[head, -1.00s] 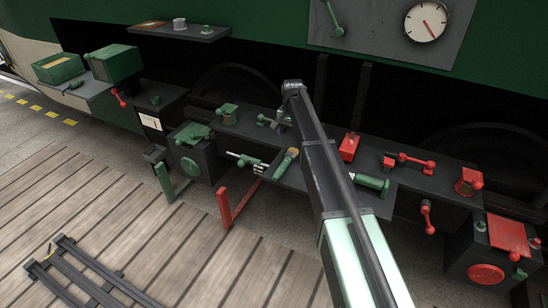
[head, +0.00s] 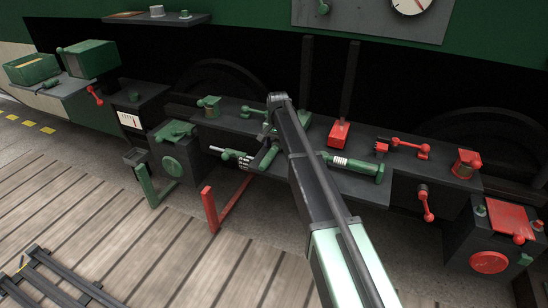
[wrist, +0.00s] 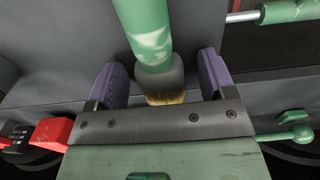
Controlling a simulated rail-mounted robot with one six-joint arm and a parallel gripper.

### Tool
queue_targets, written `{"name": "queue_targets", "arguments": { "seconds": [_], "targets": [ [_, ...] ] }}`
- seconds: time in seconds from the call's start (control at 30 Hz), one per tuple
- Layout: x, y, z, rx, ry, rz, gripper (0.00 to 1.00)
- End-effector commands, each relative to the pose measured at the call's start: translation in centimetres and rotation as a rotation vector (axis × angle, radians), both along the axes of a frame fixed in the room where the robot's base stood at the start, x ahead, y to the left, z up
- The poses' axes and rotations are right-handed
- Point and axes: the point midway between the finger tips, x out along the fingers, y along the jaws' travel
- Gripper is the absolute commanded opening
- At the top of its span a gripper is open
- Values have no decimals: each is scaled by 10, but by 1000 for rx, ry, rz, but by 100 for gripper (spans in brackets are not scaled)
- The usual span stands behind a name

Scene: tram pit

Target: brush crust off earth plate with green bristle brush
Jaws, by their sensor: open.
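The green bristle brush shows in the wrist view, with a worn green handle (wrist: 146,28), a grey collar and tan bristles (wrist: 165,98). My gripper (wrist: 163,78) is open, with one purple finger pad on each side of the collar and a visible gap at both sides. In the head view my gripper (head: 266,153) is low over the front of the dark bench, and it and my arm hide most of the brush. I cannot pick out the earth plate or its crust.
A green-handled tool with a silver rod (head: 236,156) lies left of my gripper. A green cylinder with a white band (head: 352,166) lies to the right. A red bracket (head: 210,208) juts out below. Plank floor lies in front.

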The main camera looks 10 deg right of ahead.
Motion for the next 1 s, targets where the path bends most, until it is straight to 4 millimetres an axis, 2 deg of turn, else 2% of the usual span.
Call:
{"name": "queue_targets", "arguments": {
  "seconds": [0.07,0.43,0.77,0.87,1.0],
  "targets": [
    [0,0,2,0,0,0,77],
    [0,0,2,0,0,0,22],
    [0,0,7,0,0,0,22],
    [0,0,16,0,0,0,22],
    [0,0,40,0,0,0,22]
  ]
}}
